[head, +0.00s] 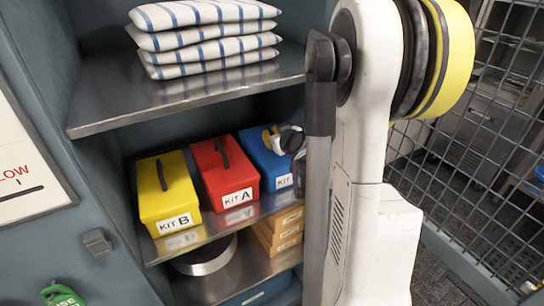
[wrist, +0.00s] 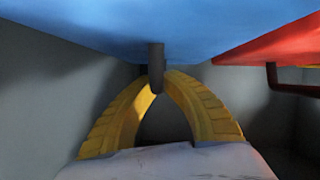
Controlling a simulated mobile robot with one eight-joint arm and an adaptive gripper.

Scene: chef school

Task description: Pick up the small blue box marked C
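The small blue box (head: 257,150) stands on the middle shelf, at the right of a row of boxes. Its white label reads KIT; the letter after it is hidden behind my arm. My gripper (head: 275,139) is at the top of this box. In the wrist view the blue box (wrist: 90,28) fills the upper part. The yellow fingers of my gripper (wrist: 157,78) close in on both sides of its dark handle (wrist: 156,66) and appear to touch it. The box looks level with its neighbours.
The red box marked KIT A (head: 222,175) is close to the left of the blue one, then the yellow box marked KIT B (head: 168,205). Striped folded cloths (head: 200,35) lie on the upper shelf (head: 180,98). A wire mesh panel (head: 470,150) is to the right.

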